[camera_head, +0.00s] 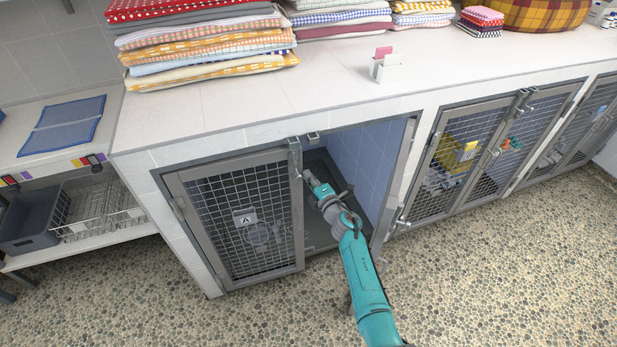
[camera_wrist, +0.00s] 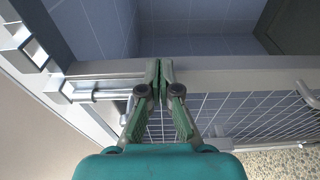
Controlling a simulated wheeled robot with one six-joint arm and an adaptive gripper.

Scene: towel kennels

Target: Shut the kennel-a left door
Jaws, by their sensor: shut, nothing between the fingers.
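The kennel-a left door (camera_head: 240,215) is a grey-framed mesh door with an "A" label, at the left of the kennel opening. It looks close to flush with the front; I cannot tell whether it is fully shut. My gripper (camera_head: 309,176) is shut and empty at the door's free right edge, near its upper bolt (camera_head: 295,160). In the wrist view my fingertips (camera_wrist: 160,68) are at the door's frame bar (camera_wrist: 220,76), with the bolt (camera_wrist: 105,95) to their left; contact is unclear. The mesh shows beyond the fingers.
The other kennel-a door (camera_head: 398,180) stands open, seen nearly edge-on, right of my arm. The blue-tiled interior (camera_head: 362,150) is visible between the doors. Folded towels (camera_head: 200,45) lie on the white counter (camera_head: 330,85). More kennels stand right; the pebbled floor (camera_head: 480,270) is clear.

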